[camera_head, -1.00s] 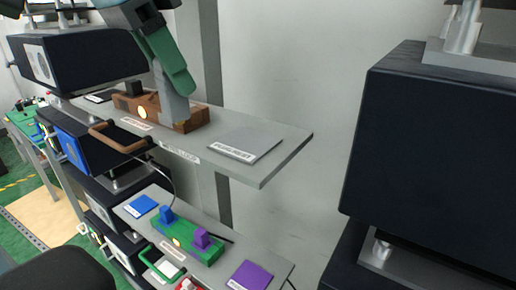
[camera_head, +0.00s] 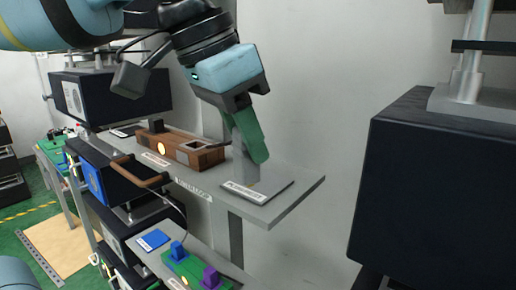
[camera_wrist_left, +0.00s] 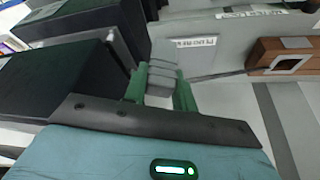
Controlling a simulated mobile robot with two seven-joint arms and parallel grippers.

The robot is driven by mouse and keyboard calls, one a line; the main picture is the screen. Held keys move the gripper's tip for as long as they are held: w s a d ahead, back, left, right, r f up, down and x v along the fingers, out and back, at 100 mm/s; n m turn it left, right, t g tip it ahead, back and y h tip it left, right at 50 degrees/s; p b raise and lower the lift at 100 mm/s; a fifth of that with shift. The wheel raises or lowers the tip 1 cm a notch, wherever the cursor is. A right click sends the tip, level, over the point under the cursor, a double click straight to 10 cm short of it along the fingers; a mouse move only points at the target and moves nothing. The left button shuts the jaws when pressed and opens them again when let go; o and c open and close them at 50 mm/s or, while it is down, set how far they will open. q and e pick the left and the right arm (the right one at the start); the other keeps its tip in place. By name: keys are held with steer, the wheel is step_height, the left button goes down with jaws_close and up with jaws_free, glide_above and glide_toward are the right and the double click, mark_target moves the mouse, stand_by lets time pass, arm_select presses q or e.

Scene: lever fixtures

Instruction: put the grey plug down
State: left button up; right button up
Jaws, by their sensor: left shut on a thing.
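My left gripper (camera_head: 246,132) has green fingers and is shut on the grey plug (camera_head: 239,160). The plug hangs down over the grey pad (camera_head: 272,190) at the right end of the upper shelf. I cannot tell whether its lower end touches the pad. In the left wrist view the plug (camera_wrist_left: 163,72) sits between the green fingers (camera_wrist_left: 160,90), with the labelled pad (camera_wrist_left: 200,52) beyond it. The brown block (camera_head: 180,147) stands left of the pad, and its square opening shows empty in the wrist view (camera_wrist_left: 288,62). My right gripper is not in view.
The upper grey shelf (camera_head: 285,207) ends just right of the pad. A brown handle (camera_head: 140,176) sticks out at its front left. Below is a lower shelf with a green block (camera_head: 186,268) and a blue pad (camera_head: 153,240). A large dark box (camera_head: 440,200) stands at right.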

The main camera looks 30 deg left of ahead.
arm_select(q)
steer(key=w+a, duration=0.3)
steer(key=w, duration=0.3)
steer(key=shift+w+f, duration=0.2)
steer(key=shift+f, duration=0.1)
steer(key=shift+w, duration=0.1)
steer(key=f, duration=0.2)
steer(key=w+f, duration=0.1)
steer(key=shift+a+f+p, duration=0.2)
steer(key=shift+a+p, duration=0.1)
steer(key=shift+p, duration=0.05)
steer(key=shift+s+f, duration=0.1)
steer(key=shift+f, duration=0.05)
steer(key=shift+f, duration=0.15)
steer(key=o, duration=0.9)
steer(key=shift+o, duration=0.5)
